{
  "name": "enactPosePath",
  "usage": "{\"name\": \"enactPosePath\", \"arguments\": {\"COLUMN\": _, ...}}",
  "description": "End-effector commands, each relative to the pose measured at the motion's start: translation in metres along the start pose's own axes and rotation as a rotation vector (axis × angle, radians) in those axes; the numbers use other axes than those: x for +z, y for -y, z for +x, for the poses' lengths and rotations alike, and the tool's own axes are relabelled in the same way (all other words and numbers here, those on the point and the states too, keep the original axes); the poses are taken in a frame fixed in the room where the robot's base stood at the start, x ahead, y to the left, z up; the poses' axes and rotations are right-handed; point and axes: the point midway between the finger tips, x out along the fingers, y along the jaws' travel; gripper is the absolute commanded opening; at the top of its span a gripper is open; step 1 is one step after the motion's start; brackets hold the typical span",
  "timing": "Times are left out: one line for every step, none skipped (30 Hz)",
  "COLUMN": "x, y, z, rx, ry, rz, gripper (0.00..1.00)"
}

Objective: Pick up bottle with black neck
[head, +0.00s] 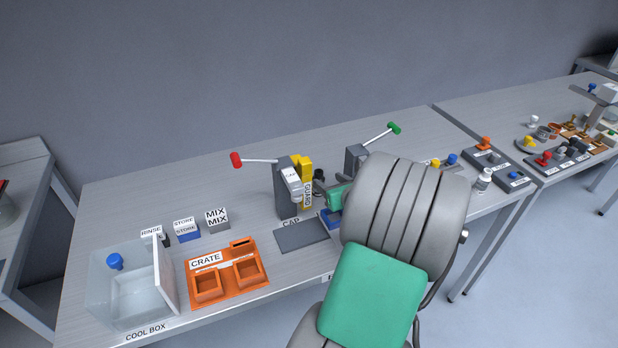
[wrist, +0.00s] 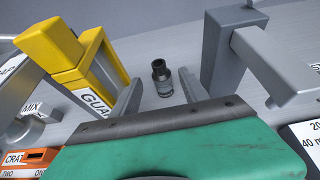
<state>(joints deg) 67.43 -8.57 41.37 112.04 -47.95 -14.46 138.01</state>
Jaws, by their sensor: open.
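A small bottle with a black neck (wrist: 160,72) stands upright on the bench in the wrist view, its lower body grey. It is beyond my gripper (wrist: 160,92), roughly midway between the two fingertips, with a gap visible on each side. My gripper is open and empty. In the head view my gripper (head: 322,187) reaches in between the two lever stands, and a dark bottle top (head: 319,174) shows just past it. My own arm hides much of that area in the head view.
A yellow guard (wrist: 80,62) on the red-lever stand (head: 286,200) is close on the left. The green-lever stand (wrist: 234,50) is close on the right. An orange crate (head: 228,292) and a clear cool box (head: 100,285) are at left. A white bottle (head: 484,181) stands far right.

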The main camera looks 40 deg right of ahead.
Motion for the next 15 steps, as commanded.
{"name": "enactPosePath", "arguments": {"x": 0.0, "y": 0.002, "z": 0.0, "rx": -0.003, "ry": 0.003, "rz": 0.01, "gripper": 0.52}}
{"name": "enactPosePath", "arguments": {"x": 0.0, "y": 0.002, "z": 0.001, "rx": -0.003, "ry": 0.004, "rz": 0.014, "gripper": 0.52}}
{"name": "enactPosePath", "arguments": {"x": 0.0, "y": 0.002, "z": 0.004, "rx": -0.003, "ry": 0.005, "rz": 0.018, "gripper": 0.52}}
{"name": "enactPosePath", "arguments": {"x": 0.0, "y": 0.002, "z": 0.007, "rx": -0.002, "ry": 0.004, "rz": 0.019, "gripper": 0.52}}
{"name": "enactPosePath", "arguments": {"x": 0.0, "y": 0.001, "z": 0.011, "rx": 0.0, "ry": 0.004, "rz": 0.019, "gripper": 0.52}}
{"name": "enactPosePath", "arguments": {"x": 0.0, "y": 0.0, "z": 0.017, "rx": 0.002, "ry": 0.005, "rz": 0.017, "gripper": 0.52}}
{"name": "enactPosePath", "arguments": {"x": 0.0, "y": -0.001, "z": 0.021, "rx": 0.002, "ry": 0.005, "rz": 0.017, "gripper": 0.52}}
{"name": "enactPosePath", "arguments": {"x": 0.0, "y": -0.001, "z": 0.026, "rx": 0.003, "ry": 0.004, "rz": 0.016, "gripper": 0.52}}
{"name": "enactPosePath", "arguments": {"x": 0.0, "y": -0.002, "z": 0.031, "rx": 0.004, "ry": 0.003, "rz": 0.016, "gripper": 0.52}}
{"name": "enactPosePath", "arguments": {"x": 0.0, "y": -0.002, "z": 0.036, "rx": 0.004, "ry": 0.003, "rz": 0.016, "gripper": 0.52}}
{"name": "enactPosePath", "arguments": {"x": 0.0, "y": -0.003, "z": 0.041, "rx": 0.005, "ry": 0.003, "rz": 0.016, "gripper": 0.52}}
{"name": "enactPosePath", "arguments": {"x": -0.001, "y": -0.003, "z": 0.048, "rx": 0.004, "ry": 0.003, "rz": 0.015, "gripper": 0.52}}
{"name": "enactPosePath", "arguments": {"x": -0.001, "y": -0.004, "z": 0.054, "rx": 0.005, "ry": 0.003, "rz": 0.015, "gripper": 0.52}}
{"name": "enactPosePath", "arguments": {"x": -0.001, "y": -0.004, "z": 0.06, "rx": 0.005, "ry": 0.003, "rz": 0.016, "gripper": 0.52}}
{"name": "enactPosePath", "arguments": {"x": -0.001, "y": -0.003, "z": 0.067, "rx": 0.002, "ry": 0.004, "rz": 0.014, "gripper": 0.52}}
